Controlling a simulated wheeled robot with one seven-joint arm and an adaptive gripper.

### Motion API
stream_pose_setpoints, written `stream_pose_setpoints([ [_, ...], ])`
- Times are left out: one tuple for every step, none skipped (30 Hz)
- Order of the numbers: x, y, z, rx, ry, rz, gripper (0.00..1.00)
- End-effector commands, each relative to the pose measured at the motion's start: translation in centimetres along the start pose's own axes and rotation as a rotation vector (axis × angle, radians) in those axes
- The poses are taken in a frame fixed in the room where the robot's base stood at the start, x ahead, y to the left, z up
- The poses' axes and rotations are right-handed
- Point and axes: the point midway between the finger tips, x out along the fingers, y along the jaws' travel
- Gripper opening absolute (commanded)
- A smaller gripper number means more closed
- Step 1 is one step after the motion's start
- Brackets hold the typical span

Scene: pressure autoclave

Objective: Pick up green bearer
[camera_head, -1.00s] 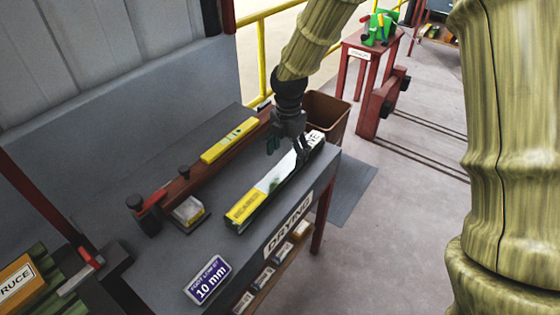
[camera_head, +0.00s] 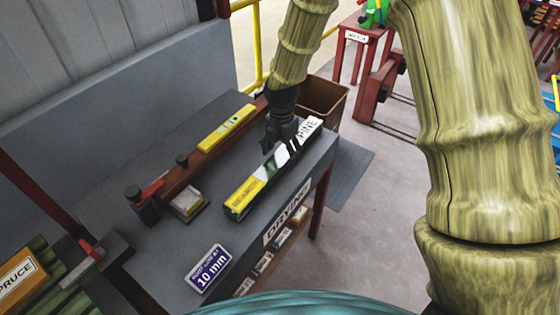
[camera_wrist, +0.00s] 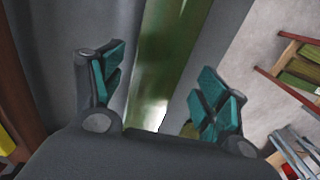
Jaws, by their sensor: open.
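The bearer (camera_head: 243,194) is a long bar lying on the grey table, with a yellow label at its near end, a shiny middle and a white PINE label at its far end. Its green surface (camera_wrist: 178,45) runs between my fingers in the wrist view. My gripper (camera_head: 277,146) is over the far half of the bearer, pointing down. In the wrist view my gripper (camera_wrist: 163,82) is open, with one teal-padded finger on each side of the bar. I cannot tell whether either finger touches it.
The grey table (camera_head: 150,255) carries a DRYING sign (camera_head: 287,214) on its front. A yellow level (camera_head: 227,128) lies behind the bearer. A small block (camera_head: 187,202) and a 10 mm sign (camera_head: 209,269) are nearer. A brown bin (camera_head: 325,100) stands beyond the table.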

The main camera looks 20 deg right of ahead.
Motion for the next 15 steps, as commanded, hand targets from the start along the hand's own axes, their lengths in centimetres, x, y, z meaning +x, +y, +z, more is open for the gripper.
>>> stream_pose_setpoints([
  [0.5,0.1,-0.2,-0.002,0.0,-0.003,0.74],
  [0.8,0.2,-0.3,-0.001,0.0,-0.003,0.74],
  [1.3,0.3,-0.4,0.0,0.0,-0.003,0.74],
  [1.7,0.3,-0.3,0.0,0.001,-0.002,0.74],
  [2.0,0.3,-0.3,0.0,0.0,-0.002,0.74],
  [2.3,0.3,-0.3,-0.002,0.0,-0.002,0.74],
  [2.6,0.3,-0.3,-0.002,0.0,-0.002,0.74],
  [2.8,0.3,-0.3,-0.002,0.0,-0.002,0.74],
  [3.0,0.3,-0.4,-0.002,0.0,-0.002,0.74],
  [3.1,0.3,-0.4,-0.002,0.0,-0.001,0.74],
  [3.2,0.3,-0.4,-0.001,0.0,-0.001,0.74],
  [3.2,0.3,-0.4,-0.001,0.0,0.0,0.74],
  [3.3,0.3,-0.4,-0.001,0.0,0.0,0.74],
  [3.3,0.4,-0.4,-0.001,0.0,0.0,0.74],
  [3.3,0.4,-0.4,-0.002,0.0,0.0,0.74],
])
